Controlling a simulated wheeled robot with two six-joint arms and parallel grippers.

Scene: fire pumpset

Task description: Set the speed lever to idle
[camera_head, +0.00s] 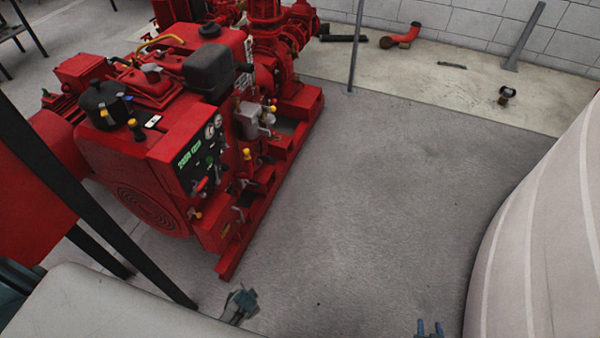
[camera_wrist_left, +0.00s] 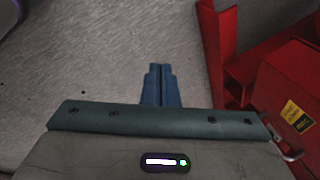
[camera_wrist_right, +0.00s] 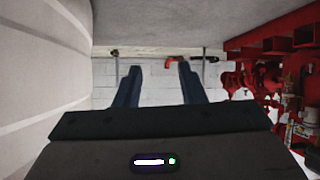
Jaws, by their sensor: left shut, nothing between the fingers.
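The red pumpset (camera_head: 165,140) stands at the left in the head view, with a dark control panel (camera_head: 200,155) on its near end. A red-handled lever (camera_head: 202,184) is on the panel, and yellow-knobbed levers (camera_head: 247,154) are beside and below it. I cannot tell which one is the speed lever. My left gripper (camera_head: 240,304) is low in front of the pumpset, apart from it; its fingers (camera_wrist_left: 160,70) are together and empty. My right gripper (camera_head: 430,328) is at the bottom edge over bare floor, away from the pumpset; its fingers (camera_wrist_right: 159,68) are apart and empty.
A large pale rounded body (camera_head: 545,225) fills the right side. A dark slanted post (camera_head: 90,200) and a red panel (camera_head: 30,190) stand at the left. A thin pole (camera_head: 355,45) stands behind. The grey floor (camera_head: 390,200) between is clear.

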